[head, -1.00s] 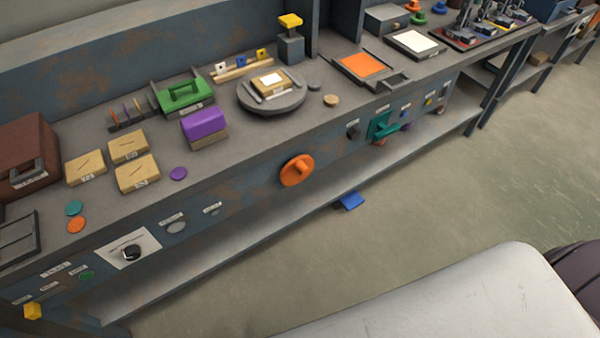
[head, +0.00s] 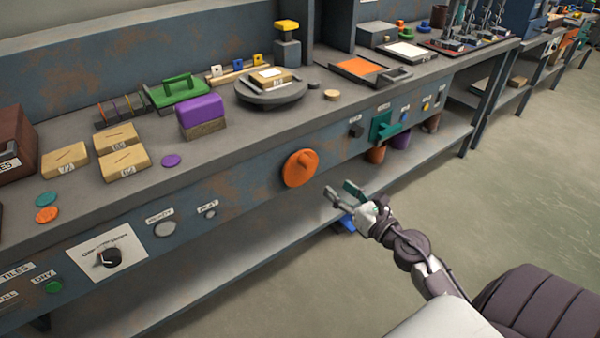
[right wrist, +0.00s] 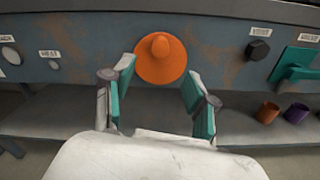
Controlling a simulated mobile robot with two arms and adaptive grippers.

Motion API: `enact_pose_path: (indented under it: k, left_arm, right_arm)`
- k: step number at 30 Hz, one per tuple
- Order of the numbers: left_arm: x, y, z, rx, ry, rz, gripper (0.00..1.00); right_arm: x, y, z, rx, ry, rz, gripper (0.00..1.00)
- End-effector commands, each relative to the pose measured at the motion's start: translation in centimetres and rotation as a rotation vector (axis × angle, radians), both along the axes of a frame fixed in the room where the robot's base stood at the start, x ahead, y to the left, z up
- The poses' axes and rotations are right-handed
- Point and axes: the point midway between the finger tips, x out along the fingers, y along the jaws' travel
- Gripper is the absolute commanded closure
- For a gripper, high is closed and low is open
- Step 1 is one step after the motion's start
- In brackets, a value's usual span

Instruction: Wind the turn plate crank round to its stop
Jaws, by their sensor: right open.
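The turn plate crank is an orange disc with a knob (head: 300,168) on the front face of the bench. It also shows in the right wrist view (right wrist: 160,60), straight ahead between the fingers, with its knob near the top of the disc. The round grey turn plate (head: 271,92) sits on the bench above it and carries a wooden block with a white top. My right gripper (head: 342,191) is open and empty, in front of the bench, to the right of and slightly below the crank, apart from it. Its teal-lined fingers (right wrist: 160,97) are spread wide. My left gripper is not in view.
A teal handle (head: 384,127) and a black knob (head: 355,130) stick out of the bench front to the right of the crank. Several cups stand on the lower shelf below them. A blue item (head: 345,224) lies low behind my right gripper. The floor in front is clear.

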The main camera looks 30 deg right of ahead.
Motion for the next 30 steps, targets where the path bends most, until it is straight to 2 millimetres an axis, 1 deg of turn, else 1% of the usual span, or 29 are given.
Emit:
enact_pose_path:
  k: [5,9,12,15,18,21,24,30]
  left_arm:
    - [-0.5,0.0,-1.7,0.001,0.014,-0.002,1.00]
    - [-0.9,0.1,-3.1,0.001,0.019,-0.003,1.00]
    - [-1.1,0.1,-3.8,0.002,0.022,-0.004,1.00]
    - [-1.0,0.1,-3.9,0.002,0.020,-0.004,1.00]
    - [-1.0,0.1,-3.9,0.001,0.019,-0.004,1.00]
    - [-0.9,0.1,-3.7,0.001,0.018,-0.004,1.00]
    - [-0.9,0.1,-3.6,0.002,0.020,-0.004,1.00]
    - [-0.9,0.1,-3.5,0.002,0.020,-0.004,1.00]
  right_arm:
    - [2.9,0.2,0.4,0.005,-0.002,-0.001,0.43]
    - [6.0,0.4,0.3,0.008,-0.002,-0.002,0.43]
    - [8.1,0.6,0.3,0.008,-0.002,-0.002,0.43]
    - [10.0,0.7,0.1,0.010,-0.002,-0.003,0.43]
    - [11.5,0.9,0.1,0.010,0.000,-0.003,0.43]
    - [12.5,0.9,0.0,0.011,0.001,-0.003,0.43]
    - [13.0,1.0,0.0,0.010,0.000,-0.002,0.43]
    - [13.2,1.0,0.0,0.010,0.002,-0.002,0.43]
